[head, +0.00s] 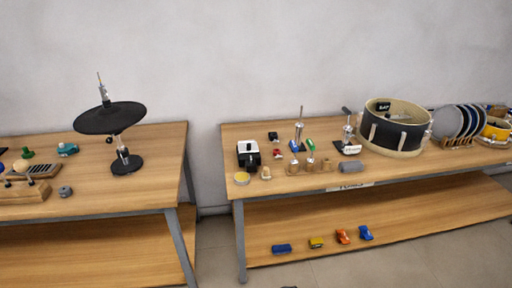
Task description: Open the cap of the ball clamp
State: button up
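I cannot make out for certain which item is the ball clamp, or its cap, at this size. On the left table, a black cymbal (110,118) sits on a metal stand with a round black base (127,164). My gripper is not in view.
The right table (420,170) also holds a black-and-white box (248,154), a grey roll (350,166), a drum (395,130) and a rack of discs (455,122). Several toy cars lie on its lower shelf (420,226). A gap separates it from the left table (165,150).

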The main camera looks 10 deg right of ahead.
aim_at(247, 148)
jog(key=u, duration=0.1)
jog(key=i, duration=0.95)
jog(key=z, duration=0.3)
jog(key=k, duration=0.55)
jog(key=u, duration=1.3)
